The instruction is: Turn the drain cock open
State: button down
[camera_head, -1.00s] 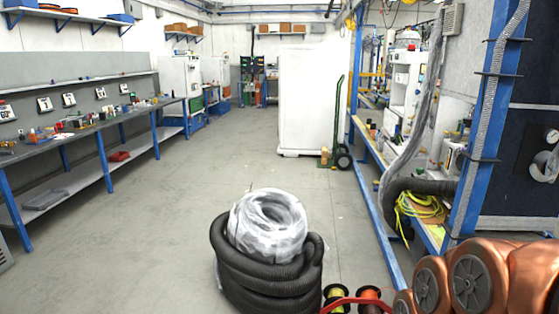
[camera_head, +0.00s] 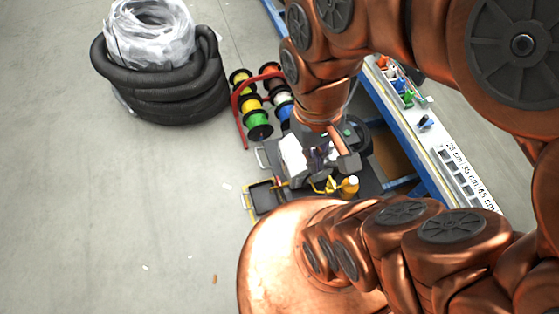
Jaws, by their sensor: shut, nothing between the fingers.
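A dark machine with grey and white parts stands on the floor below my arm in the head view. A thin yellow bent part (camera_head: 327,187) and a yellow bottle-like piece with a pale cap (camera_head: 350,187) sit at its lower right. I cannot tell which small part is the drain cock. My copper arm reaches down over the machine from the upper right. My gripper (camera_head: 346,163) is at its end, shut and empty, just above the yellow parts. Whether it touches anything cannot be told. My arm hides part of the machine.
A coiled black hose (camera_head: 170,95) with plastic-wrapped coil (camera_head: 150,35) stands upper left. A blue-edged bench (camera_head: 425,172) runs along the right.

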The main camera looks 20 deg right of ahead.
aim_at(278, 183)
jog(key=k, duration=1.15)
jog(key=u, duration=0.8)
jog(key=i, duration=1.3)
jog(key=z, duration=0.35)
